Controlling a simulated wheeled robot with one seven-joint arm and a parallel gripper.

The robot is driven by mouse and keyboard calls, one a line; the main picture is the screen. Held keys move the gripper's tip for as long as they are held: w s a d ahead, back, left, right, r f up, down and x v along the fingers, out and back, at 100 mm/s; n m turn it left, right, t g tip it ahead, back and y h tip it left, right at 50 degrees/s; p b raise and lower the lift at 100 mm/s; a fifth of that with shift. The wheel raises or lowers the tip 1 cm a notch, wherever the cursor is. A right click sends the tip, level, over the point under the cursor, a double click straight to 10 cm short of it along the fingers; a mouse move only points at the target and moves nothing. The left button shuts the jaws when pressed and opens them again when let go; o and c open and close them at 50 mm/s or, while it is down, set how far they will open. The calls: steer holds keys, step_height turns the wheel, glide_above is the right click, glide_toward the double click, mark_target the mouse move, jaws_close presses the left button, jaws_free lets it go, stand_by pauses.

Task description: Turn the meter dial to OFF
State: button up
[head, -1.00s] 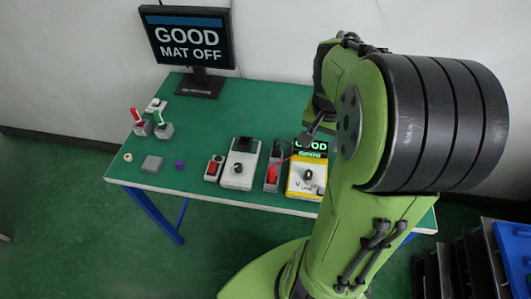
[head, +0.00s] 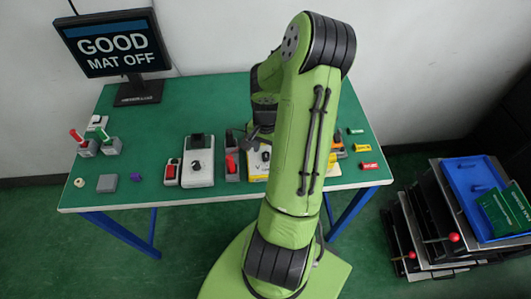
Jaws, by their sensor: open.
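The yellow meter (head: 250,177) lies near the front edge of the green table, partly hidden behind my arm. Its dark dial (head: 265,156) shows at the arm's edge; its pointing direction is too small to read. My gripper (head: 254,134) is above the table, just behind the meter in the picture, with its dark fingers only partly visible. It looks open and empty, apart from the dial. The meter's display is hidden now.
Left of the meter are a red lever fixture (head: 231,166), a white box with a black knob (head: 201,171) and a red switch (head: 171,172). A monitor (head: 115,45) reads "GOOD MAT OFF". Trays (head: 465,192) stand at right.

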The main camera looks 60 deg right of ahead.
step_height(320, 180, down, 2)
steer(key=shift+f, duration=0.1)
jaws_close()
stand_by(0.5)
steer(key=n+b, duration=0.1)
steer(key=n, duration=0.3)
steer(key=shift+n, duration=0.3)
steer(key=shift+n+b, duration=0.4)
steer(key=shift+n, duration=1.8)
